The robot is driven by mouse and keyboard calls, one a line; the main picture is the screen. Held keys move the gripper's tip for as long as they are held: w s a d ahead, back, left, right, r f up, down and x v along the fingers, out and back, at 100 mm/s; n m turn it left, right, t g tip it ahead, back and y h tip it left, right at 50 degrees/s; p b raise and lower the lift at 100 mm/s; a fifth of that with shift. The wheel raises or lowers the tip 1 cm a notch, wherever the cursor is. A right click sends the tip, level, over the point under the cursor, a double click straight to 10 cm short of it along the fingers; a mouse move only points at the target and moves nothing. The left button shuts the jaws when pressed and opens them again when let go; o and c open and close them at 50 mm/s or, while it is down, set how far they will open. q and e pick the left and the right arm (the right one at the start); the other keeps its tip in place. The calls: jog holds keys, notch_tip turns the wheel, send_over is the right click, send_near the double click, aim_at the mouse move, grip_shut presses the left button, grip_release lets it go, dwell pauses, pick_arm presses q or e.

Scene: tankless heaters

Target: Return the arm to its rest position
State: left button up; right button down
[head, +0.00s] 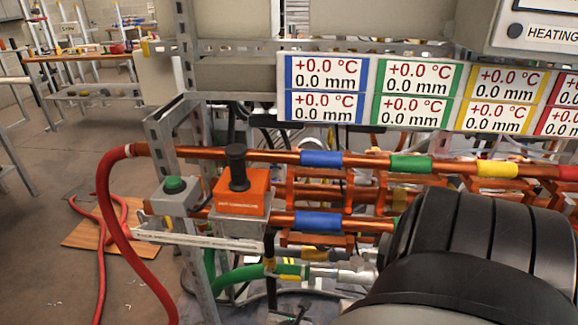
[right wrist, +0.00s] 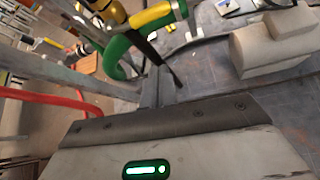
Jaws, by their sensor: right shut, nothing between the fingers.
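My right arm, black and ribbed, fills the lower right of the head view, in front of the pipe rig. Its fingers are hidden in that view. In the right wrist view my right gripper (right wrist: 160,88) shows its pale body with a green light and its dark fingers together, with nothing between them. It is apart from the green hose (right wrist: 118,58) beyond it. My left gripper is not in view.
Copper pipes (head: 262,156) with coloured bands run across the rig, below display panels (head: 327,88). An orange box with a black knob (head: 240,190) and a green button (head: 174,185) stand at its left end. A red hose (head: 107,205) hangs beside it. Floor at left is mostly open.

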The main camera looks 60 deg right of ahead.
jog(key=shift+s+a+r, duration=0.25)
jog(key=shift+a+r, duration=0.05)
jog(key=shift+a, duration=0.15)
dwell(0.3)
jog(key=s+a+r+m+g+y, duration=0.2)
jog(key=s+a+r+m+y, duration=0.25)
jog(key=a+r+m, duration=0.65)
jog(key=s+a+r+m+g+y, duration=0.1)
jog(key=s+a+r+m+y, duration=0.35)
jog(key=a+r+m, duration=0.6)
jog(key=w+a+f+n+t+y, duration=0.2)
jog(key=w+a+f+t+y, duration=0.1)
jog(key=w+a+f+t, duration=0.2)
jog(key=shift+w+a+f+t, duration=0.25)
jog(key=shift+w+f+t, duration=0.5)
jog(key=shift+w, duration=0.2)
jog(key=shift+d, duration=0.15)
